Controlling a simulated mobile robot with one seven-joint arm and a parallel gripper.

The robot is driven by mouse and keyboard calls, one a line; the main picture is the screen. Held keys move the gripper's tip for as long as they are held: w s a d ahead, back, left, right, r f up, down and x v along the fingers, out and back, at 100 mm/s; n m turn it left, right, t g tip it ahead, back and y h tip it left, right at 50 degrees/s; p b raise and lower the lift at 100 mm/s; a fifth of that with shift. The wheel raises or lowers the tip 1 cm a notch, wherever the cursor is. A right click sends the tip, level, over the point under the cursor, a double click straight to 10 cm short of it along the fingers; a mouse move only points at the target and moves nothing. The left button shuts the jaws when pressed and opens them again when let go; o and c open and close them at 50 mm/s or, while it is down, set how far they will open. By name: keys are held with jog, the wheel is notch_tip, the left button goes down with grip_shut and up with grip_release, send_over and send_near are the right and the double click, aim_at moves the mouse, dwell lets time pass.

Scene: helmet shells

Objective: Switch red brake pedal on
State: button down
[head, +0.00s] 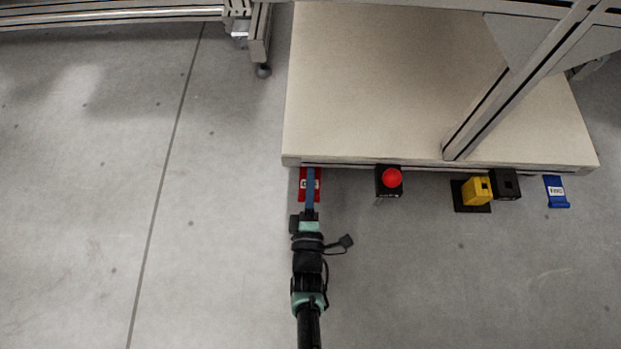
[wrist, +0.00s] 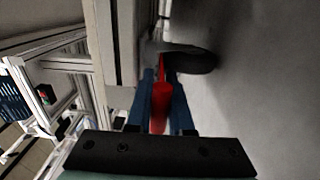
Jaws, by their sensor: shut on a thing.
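The red brake pedal (head: 303,194) is at the left front corner of the pale platform in the head view, partly covered by my blue fingers. In the wrist view the red pedal (wrist: 161,100) is a narrow red bar between my two blue fingers. My gripper (head: 310,178) reaches it from the front. It also shows in the wrist view (wrist: 160,84), closed around the red bar. The pedal's base and its far end are hard to see.
A red button on a black box (head: 390,181), a yellow pedal (head: 476,191) with a black block (head: 506,184), and a blue pedal (head: 556,191) line the platform's (head: 380,80) front edge to the right. The floor left and front is clear.

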jog(key=shift+w+d, duration=0.1)
jog(key=shift+w+d+f+t, duration=0.1)
jog(key=shift+d+f+t, duration=0.15)
jog(key=shift+t, duration=0.25)
jog(key=shift+s+a+f+t, duration=0.15)
jog(key=shift+s+t, duration=0.15)
dwell(0.3)
jog(key=c, duration=1)
grip_release()
jog(key=shift+c, duration=0.2)
jog(key=shift+a, duration=0.1)
